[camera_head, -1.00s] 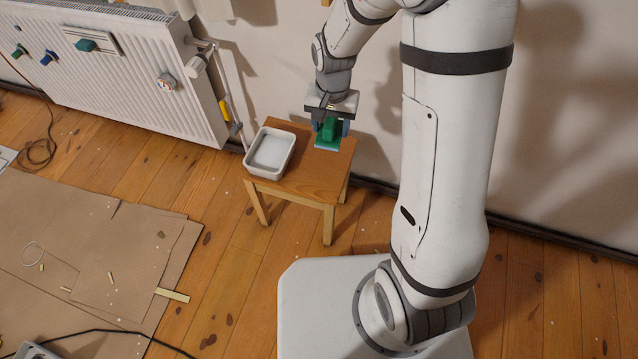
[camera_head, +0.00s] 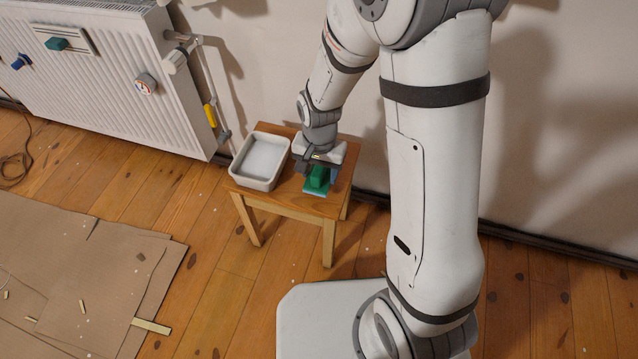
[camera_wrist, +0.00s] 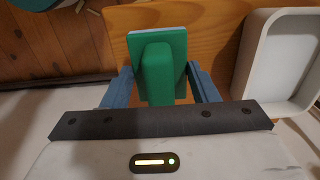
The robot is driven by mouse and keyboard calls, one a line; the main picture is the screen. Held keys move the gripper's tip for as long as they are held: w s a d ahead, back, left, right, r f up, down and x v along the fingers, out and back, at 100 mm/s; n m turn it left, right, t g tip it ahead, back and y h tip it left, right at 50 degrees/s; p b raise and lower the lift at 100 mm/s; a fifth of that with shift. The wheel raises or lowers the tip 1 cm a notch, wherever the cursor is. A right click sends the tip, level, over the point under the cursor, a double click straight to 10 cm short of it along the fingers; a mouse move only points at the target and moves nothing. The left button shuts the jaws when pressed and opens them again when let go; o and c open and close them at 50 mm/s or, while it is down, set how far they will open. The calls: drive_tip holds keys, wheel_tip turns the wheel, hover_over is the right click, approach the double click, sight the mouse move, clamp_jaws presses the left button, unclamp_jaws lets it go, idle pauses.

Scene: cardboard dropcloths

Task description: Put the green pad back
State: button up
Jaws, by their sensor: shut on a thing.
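The green pad (camera_head: 319,177), a green block-like grip on a flat plate with a pale blue underside, is between the fingers of my gripper (camera_head: 320,173). It is over the right part of the small wooden stool (camera_head: 285,201), near the front edge. I cannot tell whether its underside touches the wood. In the wrist view the pad (camera_wrist: 158,65) sits between the blue fingers of my gripper (camera_wrist: 160,80), which is shut on it. A white tray (camera_head: 240,178) stands on the stool's left part, apart from the pad; it looks empty.
A white radiator (camera_head: 110,100) stands at the left, with a teal handle (camera_head: 57,44) on a panel and a round gauge (camera_head: 145,84). The wall is close behind the stool. Brown cardboard (camera_head: 60,260) covers the floor at the left.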

drive_tip(key=shift+f+b, duration=0.7)
drive_tip(key=shift+f, duration=1.1)
drive_tip(key=shift+f, duration=0.1)
drive_tip(key=o, duration=1.1)
wheel_tip(320, 180, up, 12)
drive_tip(key=p, duration=0.5)
drive_tip(key=shift+r, duration=0.25)
drive_tip(key=shift+s+d+r+n+t, duration=0.2)
drive_tip(key=shift+s+d+r+n, duration=0.45)
drive_tip(key=shift+s+d+r, duration=1.35)
drive_tip(key=shift+s+d+r+n+t, duration=0.2)
drive_tip(key=shift+s+d+r+n, duration=0.5)
drive_tip(key=shift+s+d+r, duration=1.35)
drive_tip(key=shift+s+d+r+n+t, duration=0.2)
drive_tip(key=shift+s+d+r+n, duration=0.45)
drive_tip(key=shift+s+d+r, duration=1.35)
